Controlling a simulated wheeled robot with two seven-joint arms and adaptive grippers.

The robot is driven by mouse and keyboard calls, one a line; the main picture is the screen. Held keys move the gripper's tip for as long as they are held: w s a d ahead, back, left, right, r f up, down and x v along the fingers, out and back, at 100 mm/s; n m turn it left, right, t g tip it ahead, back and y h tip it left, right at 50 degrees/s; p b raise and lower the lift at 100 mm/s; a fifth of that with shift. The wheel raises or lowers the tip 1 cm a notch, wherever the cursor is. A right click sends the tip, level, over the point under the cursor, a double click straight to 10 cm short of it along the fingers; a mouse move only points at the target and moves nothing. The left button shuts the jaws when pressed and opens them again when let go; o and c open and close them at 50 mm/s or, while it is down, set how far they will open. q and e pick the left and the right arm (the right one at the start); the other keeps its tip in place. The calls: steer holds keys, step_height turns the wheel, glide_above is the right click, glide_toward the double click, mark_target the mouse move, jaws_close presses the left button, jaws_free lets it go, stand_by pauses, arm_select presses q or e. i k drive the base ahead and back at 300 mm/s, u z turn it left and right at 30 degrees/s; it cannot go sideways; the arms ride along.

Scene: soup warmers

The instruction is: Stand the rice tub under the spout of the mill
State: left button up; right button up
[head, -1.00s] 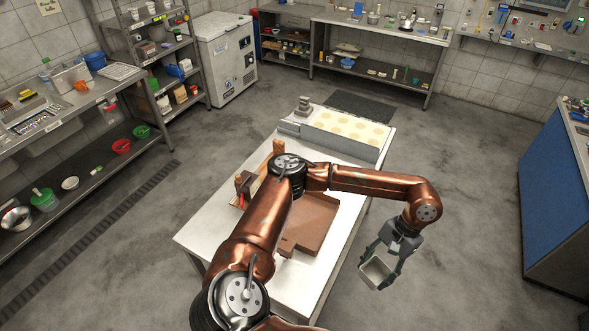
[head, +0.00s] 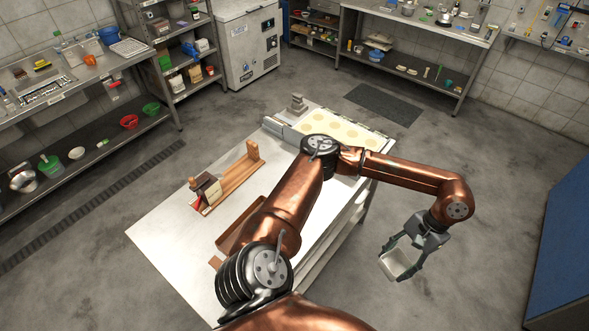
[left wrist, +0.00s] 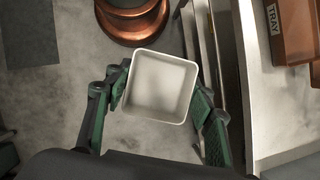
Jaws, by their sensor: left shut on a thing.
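The rice tub, a small white square open tub (head: 396,264), is held by my left gripper (head: 405,256) beyond the right edge of the table, above the floor. In the left wrist view the tub (left wrist: 160,86) sits between the two green fingers (left wrist: 160,100), its open top facing the camera and looking empty. A wooden stand with an upright post and a dark block (head: 228,180) is on the table, well left of the gripper. I cannot tell for sure whether it is the mill, and no spout is clear. My right gripper is not in view.
The white table (head: 160,235) carries a brown tray (head: 238,228), partly hidden by my left arm, and a pale board with round spots (head: 345,130). A small grey stacked piece (head: 297,103) stands at the far end. Open floor surrounds the table; a blue cabinet (head: 562,255) is at right.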

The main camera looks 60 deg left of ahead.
mark_target(231, 179)
steer(key=u, duration=0.65)
steer(key=i, duration=0.9)
steer(key=u, duration=1.15)
steer(key=i, duration=0.35)
steer(key=u, duration=0.3)
